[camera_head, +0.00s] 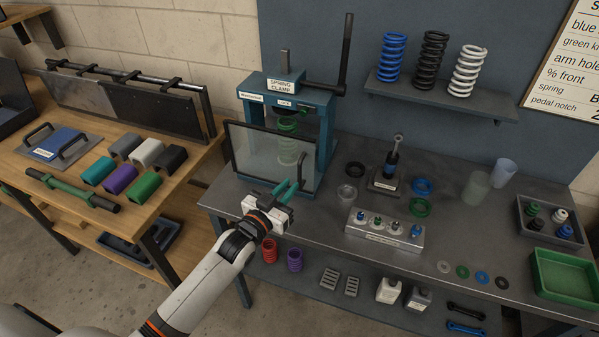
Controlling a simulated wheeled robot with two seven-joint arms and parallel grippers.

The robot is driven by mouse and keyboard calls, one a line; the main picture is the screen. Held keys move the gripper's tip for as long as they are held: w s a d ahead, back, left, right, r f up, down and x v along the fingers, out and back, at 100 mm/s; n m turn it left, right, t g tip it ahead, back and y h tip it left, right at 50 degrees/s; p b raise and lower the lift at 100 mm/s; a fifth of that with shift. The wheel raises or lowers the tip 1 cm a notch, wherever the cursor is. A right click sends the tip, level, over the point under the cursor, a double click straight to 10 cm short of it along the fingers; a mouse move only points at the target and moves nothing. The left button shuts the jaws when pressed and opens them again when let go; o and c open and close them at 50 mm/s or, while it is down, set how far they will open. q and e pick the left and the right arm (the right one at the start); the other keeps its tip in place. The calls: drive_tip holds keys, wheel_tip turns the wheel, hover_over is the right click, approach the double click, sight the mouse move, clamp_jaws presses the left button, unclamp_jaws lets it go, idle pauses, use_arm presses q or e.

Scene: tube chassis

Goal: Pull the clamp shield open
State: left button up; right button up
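The clamp shield (248,150) is a clear panel with a dark frame. A dark upright handle (302,168) is near the shield's right edge. My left gripper (291,184) has teal fingers that look apart with nothing between them. It is in front of the shield's lower right part, just below and left of the handle. I cannot tell whether it touches the shield. My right gripper is not in view.
A small plunger stand (385,180) and a metal block with pegs (384,232) are right of the clamp on the grey bench (330,215). A shelf (440,95) with several springs hangs above. A wooden table (60,145) with coloured blocks stands at left.

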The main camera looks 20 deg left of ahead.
sight(299, 175)
use_arm(q)
drive_tip(key=x, duration=0.6)
drive_tip(key=shift+p, duration=0.3)
drive_tip(key=shift+s, duration=0.1)
drive_tip(key=shift+c, duration=0.6)
clamp_jaws()
